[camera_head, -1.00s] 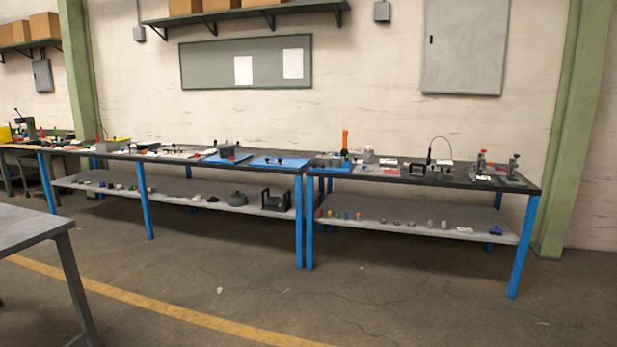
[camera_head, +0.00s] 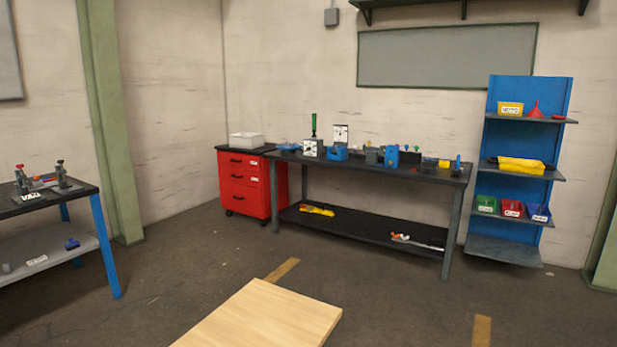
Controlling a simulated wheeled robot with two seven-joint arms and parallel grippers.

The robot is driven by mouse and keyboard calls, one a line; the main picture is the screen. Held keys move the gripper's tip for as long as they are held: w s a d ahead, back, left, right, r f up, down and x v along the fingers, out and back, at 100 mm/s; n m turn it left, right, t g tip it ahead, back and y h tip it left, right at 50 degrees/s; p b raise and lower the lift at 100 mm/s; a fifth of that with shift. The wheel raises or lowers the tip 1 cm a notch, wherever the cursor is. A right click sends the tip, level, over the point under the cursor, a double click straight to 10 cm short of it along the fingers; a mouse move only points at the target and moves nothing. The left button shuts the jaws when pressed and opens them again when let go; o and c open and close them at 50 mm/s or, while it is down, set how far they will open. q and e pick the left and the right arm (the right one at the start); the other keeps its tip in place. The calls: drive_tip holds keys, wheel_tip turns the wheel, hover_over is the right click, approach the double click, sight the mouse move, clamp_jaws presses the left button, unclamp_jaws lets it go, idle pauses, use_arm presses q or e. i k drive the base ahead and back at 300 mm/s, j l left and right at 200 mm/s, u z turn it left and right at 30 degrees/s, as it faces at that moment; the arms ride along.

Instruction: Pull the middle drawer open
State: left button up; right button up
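A red drawer cabinet (camera_head: 240,205) on casters stands near the room corner, left of a dark workbench. Its front shows three drawers with dark handles and small white labels. The middle drawer (camera_head: 238,179) looks shut, flush with the drawers above and below it. A grey-white bin (camera_head: 247,140) sits on the cabinet's black top. Neither of my grippers shows in the head view. The cabinet is some way off across the floor.
The dark workbench (camera_head: 366,232) with tools adjoins the cabinet's right side. A blue shelf rack (camera_head: 568,95) stands at right. A blue-legged bench (camera_head: 106,245) is at left. A wooden top (camera_head: 262,318) lies in the foreground. Open floor (camera_head: 185,265) lies before the cabinet.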

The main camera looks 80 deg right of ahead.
sight(248, 177)
drive_tip(key=z, duration=2.25)
drive_tip(key=i+j, duration=0.15)
drive_tip(key=i+j+u, duration=0.85)
drive_tip(key=i+u, duration=0.45)
drive_tip(key=i, duration=0.2)
drive_tip(key=i+z, duration=0.15)
drive_tip(key=i, duration=0.3)
drive_tip(key=i+j+z, duration=0.15)
drive_tip(key=i, duration=0.3)
drive_tip(key=i+j+z, duration=0.15)
drive_tip(key=i, duration=0.35)
drive_tip(key=i+j+z, duration=0.2)
drive_tip(key=i, duration=0.25)
drive_tip(key=i+l+z, duration=0.2)
drive_tip(key=z, duration=0.2)
drive_tip(key=i+z, duration=0.8)
drive_tip(key=i+j+z, duration=0.1)
drive_tip(key=i+z, duration=0.3)
drive_tip(key=i+l, duration=0.1)
drive_tip(key=i, duration=0.7)
drive_tip(key=i+u, duration=0.1)
drive_tip(key=i, duration=0.75)
drive_tip(key=l, duration=0.1)
